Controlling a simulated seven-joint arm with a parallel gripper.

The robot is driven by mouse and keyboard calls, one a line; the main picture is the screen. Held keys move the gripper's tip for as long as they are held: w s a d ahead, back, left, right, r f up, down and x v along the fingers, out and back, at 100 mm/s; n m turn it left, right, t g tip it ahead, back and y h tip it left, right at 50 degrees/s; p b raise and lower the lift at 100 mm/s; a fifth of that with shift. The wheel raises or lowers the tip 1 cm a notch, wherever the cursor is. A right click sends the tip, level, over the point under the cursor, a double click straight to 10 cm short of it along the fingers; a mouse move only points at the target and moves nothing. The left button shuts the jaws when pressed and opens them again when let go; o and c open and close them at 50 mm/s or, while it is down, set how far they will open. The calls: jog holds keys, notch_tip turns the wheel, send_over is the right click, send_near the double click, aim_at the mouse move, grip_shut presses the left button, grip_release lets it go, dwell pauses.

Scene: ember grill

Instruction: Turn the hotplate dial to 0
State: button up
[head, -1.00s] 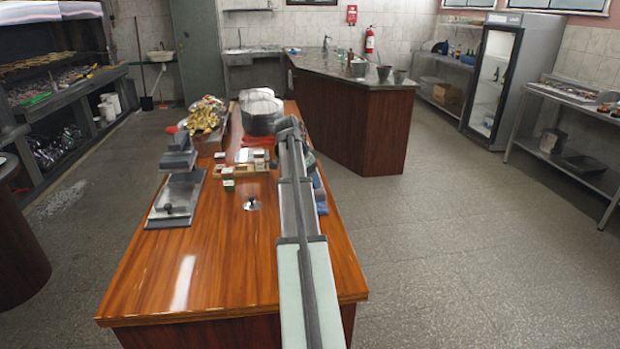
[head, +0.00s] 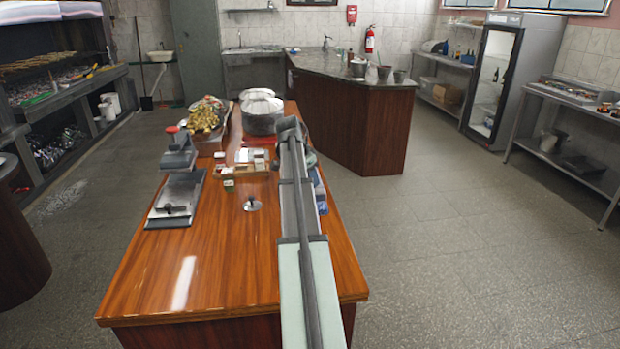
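I cannot make out a hotplate or its dial for certain in the head view. A grey metal device (head: 176,205) with a flat plate and a raised block lies at the left edge of the wooden table (head: 150,275). A small round metal piece with a dark knob (head: 252,205) sits on the table between this device and my arm. My arm reaches away over the table's right side. Its far end is beside the large grey pot, and my gripper is hidden behind the arm.
A grey pot (head: 262,122), a bowl of yellowish food (head: 206,117) and a wooden tray with small boxes (head: 245,168) crowd the table's far half. Blue items partly show behind my arm. The table's near left part is clear.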

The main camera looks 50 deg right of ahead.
jog(key=n+t, duration=0.1)
jog(key=n, duration=0.2)
jog(key=shift+s+n, duration=0.15)
jog(key=shift+n, duration=0.15)
jog(key=o, duration=1.1)
jog(key=shift+c, duration=0.2)
jog(key=v, duration=1.3)
jog(key=shift+s+a+r, duration=0.2)
jog(key=shift+s+r, duration=0.05)
jog(key=shift+r, duration=0.1)
